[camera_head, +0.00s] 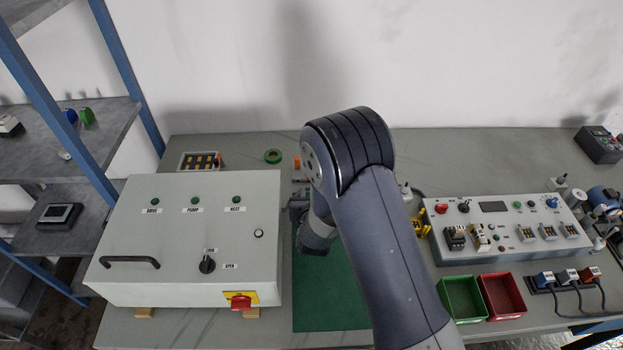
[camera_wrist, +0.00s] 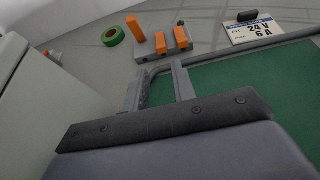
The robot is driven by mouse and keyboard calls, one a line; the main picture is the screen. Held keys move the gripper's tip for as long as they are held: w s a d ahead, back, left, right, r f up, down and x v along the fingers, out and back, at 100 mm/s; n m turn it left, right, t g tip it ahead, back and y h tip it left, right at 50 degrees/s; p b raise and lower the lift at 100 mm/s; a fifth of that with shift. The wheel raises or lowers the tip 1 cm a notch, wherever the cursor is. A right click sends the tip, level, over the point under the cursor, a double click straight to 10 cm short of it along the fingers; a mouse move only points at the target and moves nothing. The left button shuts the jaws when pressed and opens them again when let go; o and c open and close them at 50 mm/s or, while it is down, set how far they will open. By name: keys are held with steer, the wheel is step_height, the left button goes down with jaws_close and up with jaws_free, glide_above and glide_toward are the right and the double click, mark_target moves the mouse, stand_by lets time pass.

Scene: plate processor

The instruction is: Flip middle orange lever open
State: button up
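In the wrist view a small grey block holds three orange levers. The left lever (camera_wrist: 136,28) looks longest and leans left. The middle lever (camera_wrist: 160,43) is short and upright in the picture. The right lever (camera_wrist: 181,37) stands beside it, slightly tilted. In the head view only a bit of orange (camera_head: 297,162) shows beside my arm; the rest is hidden. My gripper (camera_wrist: 158,84) has its two fingers apart with nothing between them. The fingers point toward the block, with the middle lever beyond the gap; they appear short of it. My arm mostly hides the gripper in the head view.
A grey control cabinet (camera_head: 190,225) stands close to the left of my gripper. A green mat (camera_head: 320,290) lies below it. A green tape ring (camera_head: 273,156) lies left of the levers. A 24 V 6 A label plate (camera_wrist: 254,31) is right of them.

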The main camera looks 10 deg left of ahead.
steer(key=x, duration=0.8)
steer(key=shift+w+f, duration=0.2)
steer(key=shift+w, duration=0.1)
jaws_close()
